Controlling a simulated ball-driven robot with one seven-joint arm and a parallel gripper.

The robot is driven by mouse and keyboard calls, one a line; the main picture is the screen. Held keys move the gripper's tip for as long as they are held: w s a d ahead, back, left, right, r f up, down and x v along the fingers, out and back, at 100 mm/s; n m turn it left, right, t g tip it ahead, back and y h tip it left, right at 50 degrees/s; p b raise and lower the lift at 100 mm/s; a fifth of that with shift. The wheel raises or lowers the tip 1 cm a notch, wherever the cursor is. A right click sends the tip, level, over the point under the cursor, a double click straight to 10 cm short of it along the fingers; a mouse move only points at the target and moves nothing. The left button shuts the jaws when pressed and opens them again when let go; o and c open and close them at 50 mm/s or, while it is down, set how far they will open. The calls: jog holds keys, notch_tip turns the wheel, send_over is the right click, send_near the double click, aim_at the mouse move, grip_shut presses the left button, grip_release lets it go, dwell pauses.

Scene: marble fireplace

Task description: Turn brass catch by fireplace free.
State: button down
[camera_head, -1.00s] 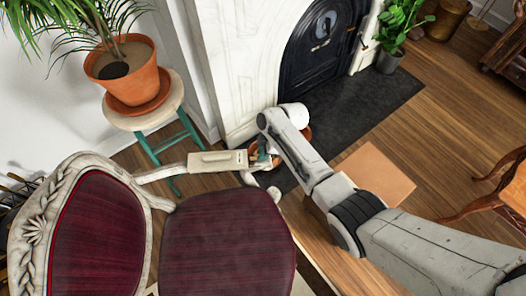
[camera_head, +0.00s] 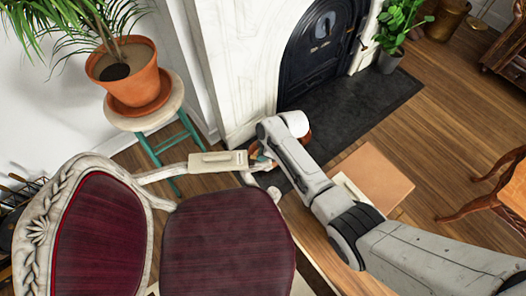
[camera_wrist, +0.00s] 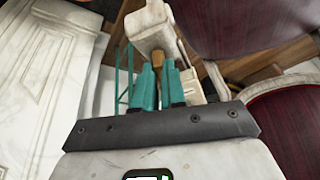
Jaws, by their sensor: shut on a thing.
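In the wrist view, my gripper (camera_wrist: 161,80) has its teal fingers closed on a small brass-brown piece, which I take for the brass catch (camera_wrist: 157,58).
A carved chair with a dark red seat (camera_head: 225,245) stands close below my gripper. A potted palm (camera_head: 128,75) sits on a teal-legged stool (camera_head: 145,120) to the left. The marble fireplace (camera_head: 240,60) is behind. A tan box (camera_head: 375,178) lies right of my arm.

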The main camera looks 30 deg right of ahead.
jog(key=m+t+h+p, duration=0.1)
jog(key=m, duration=0.2)
jog(key=shift+s+a+m, duration=0.1)
jog(key=shift+a+m, duration=0.05)
jog(key=shift+m, duration=0.25)
jog(key=m+h, duration=0.1)
jog(key=m, duration=0.2)
jog(key=shift+t, duration=0.4)
jog(key=m+h, duration=0.1)
jog(key=m, duration=0.1)
jog(key=m+h+b, duration=0.1)
jog(key=m, duration=0.1)
jog(key=shift+a+m, duration=0.2)
jog(key=shift+m, duration=0.2)
jog(key=shift+m+h+b, duration=0.5)
jog(key=shift+m+h, duration=0.1)
jog(key=shift+m, duration=1)
jog(key=c, duration=1.2)
grip_release()
jog(key=v, duration=1)
jog(key=shift+r+p, duration=0.4)
jog(key=shift+p, duration=0.05)
jog(key=shift+a, duration=0.1)
